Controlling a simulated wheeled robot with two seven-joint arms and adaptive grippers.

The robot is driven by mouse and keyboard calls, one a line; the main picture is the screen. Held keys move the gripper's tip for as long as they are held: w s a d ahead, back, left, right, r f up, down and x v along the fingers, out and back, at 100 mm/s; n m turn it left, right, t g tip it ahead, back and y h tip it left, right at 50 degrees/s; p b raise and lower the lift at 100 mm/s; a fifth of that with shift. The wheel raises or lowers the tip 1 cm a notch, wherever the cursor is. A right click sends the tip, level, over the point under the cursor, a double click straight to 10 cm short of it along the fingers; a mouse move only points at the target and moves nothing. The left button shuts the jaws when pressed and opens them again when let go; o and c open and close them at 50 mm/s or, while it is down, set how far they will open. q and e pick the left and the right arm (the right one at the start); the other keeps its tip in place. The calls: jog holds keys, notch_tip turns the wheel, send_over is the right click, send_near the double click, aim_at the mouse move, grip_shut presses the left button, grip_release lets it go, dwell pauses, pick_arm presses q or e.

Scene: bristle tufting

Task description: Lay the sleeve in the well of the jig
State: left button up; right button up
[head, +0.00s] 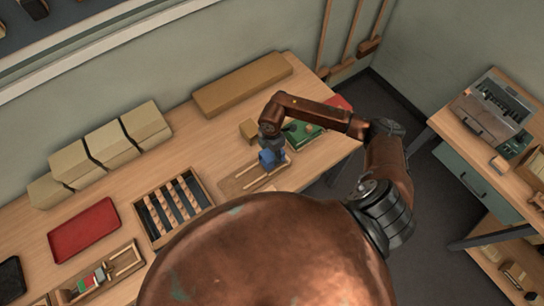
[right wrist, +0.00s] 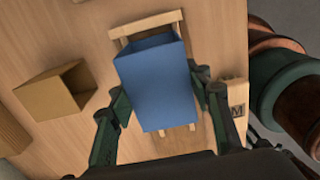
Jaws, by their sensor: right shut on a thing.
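A blue sleeve (right wrist: 158,85), box-shaped, is held between the two fingers of my right gripper (right wrist: 162,95). In the head view the sleeve (head: 267,159) hangs under my right gripper (head: 271,148), over the right part of a wooden jig (head: 238,184) with pale rails. In the right wrist view the pale frame of the jig (right wrist: 146,24) sticks out past both ends of the sleeve. The sleeve hides the middle of the frame, and I cannot tell whether it touches the jig. My left gripper is out of view.
A small open tan box (right wrist: 55,90) stands left of the sleeve in the right wrist view. In the head view a green item (head: 303,133) lies right of the arm. A slatted tray (head: 150,228) and a red tray (head: 84,231) lie to the left. Tan boxes line the wall.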

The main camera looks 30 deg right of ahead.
jog(key=shift+w+d+f, duration=0.2)
jog(key=shift+w+f, duration=0.05)
jog(key=shift+f, duration=0.2)
jog(key=shift+f+p, duration=0.35)
jog(key=shift+f, duration=1.15)
jog(key=shift+f, duration=0.15)
jog(key=o, duration=0.9)
jog(key=shift+c, duration=0.2)
notch_tip(320, 180, up, 12)
jog(key=shift+r+b, duration=0.2)
jog(key=shift+b, duration=0.4)
